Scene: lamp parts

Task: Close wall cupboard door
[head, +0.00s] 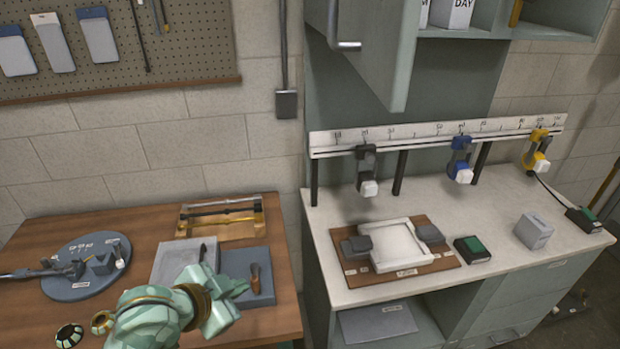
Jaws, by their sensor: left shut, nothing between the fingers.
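The wall cupboard door (382,50) is a grey-green panel at the top centre, standing open and swung out toward me. Its metal bar handle (334,25) is on the left face, and the door's top is cut off by the picture edge. The open cupboard (553,13) shows to the right, with white boxes (452,12) inside, one marked "DAY". My left gripper (236,287) is shut and empty over the wooden bench, low and left of the door, well apart from it. My right gripper is not in view.
A wooden bench (150,262) at left holds a round grey tray (88,290), a wooden frame (222,218) and grey pads. The white counter (480,215) at right carries a rail with clamps (440,138) and a board with a white frame (400,246).

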